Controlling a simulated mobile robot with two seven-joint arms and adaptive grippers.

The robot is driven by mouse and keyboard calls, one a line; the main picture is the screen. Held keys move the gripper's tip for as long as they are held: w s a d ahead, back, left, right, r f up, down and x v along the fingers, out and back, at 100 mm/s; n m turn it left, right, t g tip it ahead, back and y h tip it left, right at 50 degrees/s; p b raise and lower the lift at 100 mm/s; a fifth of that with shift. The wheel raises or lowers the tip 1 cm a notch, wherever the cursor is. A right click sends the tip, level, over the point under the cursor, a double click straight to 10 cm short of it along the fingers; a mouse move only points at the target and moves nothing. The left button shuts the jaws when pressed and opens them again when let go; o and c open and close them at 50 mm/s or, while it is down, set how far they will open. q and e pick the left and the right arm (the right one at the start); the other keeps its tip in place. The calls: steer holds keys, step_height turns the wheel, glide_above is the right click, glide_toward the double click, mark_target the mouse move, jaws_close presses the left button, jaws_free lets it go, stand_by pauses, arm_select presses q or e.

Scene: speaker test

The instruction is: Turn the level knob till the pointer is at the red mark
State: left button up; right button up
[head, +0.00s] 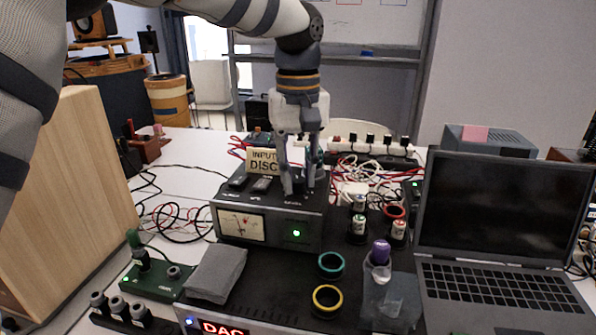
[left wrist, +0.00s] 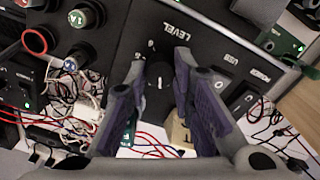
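The level knob (left wrist: 159,76) is a dark round knob with a white pointer line, on the dark top panel of the amplifier box (left wrist: 140,28) beside the printed word LEVEL. In the left wrist view it sits between the two fingers of my left gripper (left wrist: 161,60), which are apart with a small gap on each side. In the head view my left gripper (head: 299,188) points down at the top of the amplifier box (head: 268,207) and hides the knob. I cannot make out a red mark by the knob. My right gripper is not in view.
An INPUT DISC sign (head: 263,162) stands close left of the gripper. A needle meter (head: 241,225) and green light are on the box front. A laptop (head: 500,235) is at right, a wooden panel (head: 75,200) at left. Cables and a power strip (head: 370,146) lie behind.

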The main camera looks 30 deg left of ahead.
arm_select(q)
jaws_close()
steer(key=shift+r+m, duration=0.1)
steer(key=shift+m, duration=0.7)
steer(key=m, duration=0.8)
steer(key=shift+m, duration=2.3)
